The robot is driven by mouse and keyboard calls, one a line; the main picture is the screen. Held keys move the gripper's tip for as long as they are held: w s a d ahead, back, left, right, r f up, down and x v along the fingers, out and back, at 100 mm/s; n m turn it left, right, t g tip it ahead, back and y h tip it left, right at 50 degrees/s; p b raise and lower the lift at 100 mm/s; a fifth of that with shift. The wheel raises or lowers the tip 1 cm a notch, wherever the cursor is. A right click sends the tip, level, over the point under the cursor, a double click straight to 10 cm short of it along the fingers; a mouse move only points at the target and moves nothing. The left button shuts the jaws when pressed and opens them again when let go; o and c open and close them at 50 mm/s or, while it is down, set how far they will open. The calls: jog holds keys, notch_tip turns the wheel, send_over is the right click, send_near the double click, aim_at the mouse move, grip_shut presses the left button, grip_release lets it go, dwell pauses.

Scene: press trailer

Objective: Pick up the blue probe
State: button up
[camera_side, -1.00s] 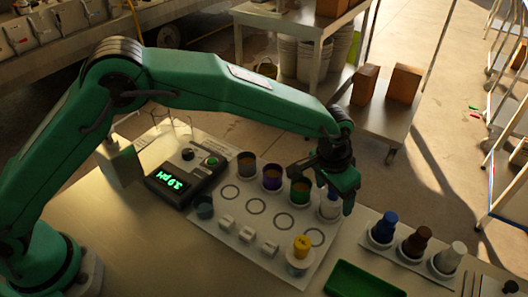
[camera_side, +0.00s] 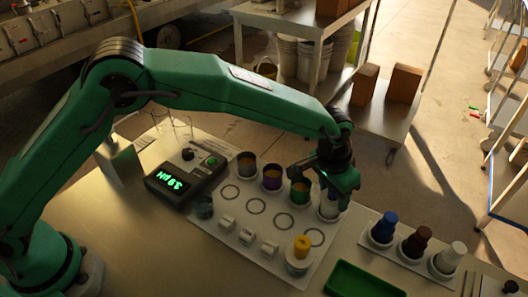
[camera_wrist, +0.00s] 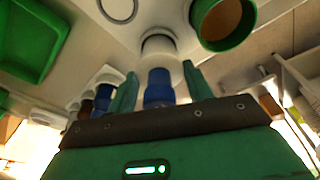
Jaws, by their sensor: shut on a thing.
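The blue probe (camera_wrist: 158,88) stands between the two green fingers of my gripper (camera_wrist: 155,92) in the wrist view. The fingers close on its blue upper part from both sides. In the side view my gripper (camera_side: 338,197) is low over the pale cup (camera_side: 328,209) at the right end of the cup row. There the arm mostly hides the probe. I cannot tell whether its lower end is inside the cup.
The green-banded cup (camera_side: 299,193) is close beside my gripper. A holder with a yellow piece (camera_side: 303,246), a green tray (camera_side: 362,282) and a rack with blue (camera_side: 383,228), brown and white stepped pieces are nearby. A meter (camera_side: 181,181) stands left.

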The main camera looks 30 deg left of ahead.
jog(key=shift+r, duration=0.2)
jog(key=shift+r, duration=0.6)
jog(key=r, duration=0.1)
jog(key=s+r, duration=0.1)
jog(key=r, duration=0.1)
jog(key=shift+d+r, duration=0.1)
jog(key=shift+d, duration=0.1)
jog(key=s+d+r, duration=0.3)
jog(key=s+r, duration=0.3)
jog(key=s, duration=0.4)
jog(key=shift+d, duration=0.35)
jog(key=shift+w+a+r, duration=0.1)
jog(key=s+a+f+n, duration=0.2)
jog(key=a+n, duration=0.2)
jog(key=a, duration=1)
jog(key=s+a+f+n, duration=0.2)
jog(key=a+n, duration=0.3)
jog(key=a, duration=0.9)
jog(key=shift+s+a, duration=0.35)
jog(key=shift+s, duration=0.4)
jog(key=shift+f, duration=0.15)
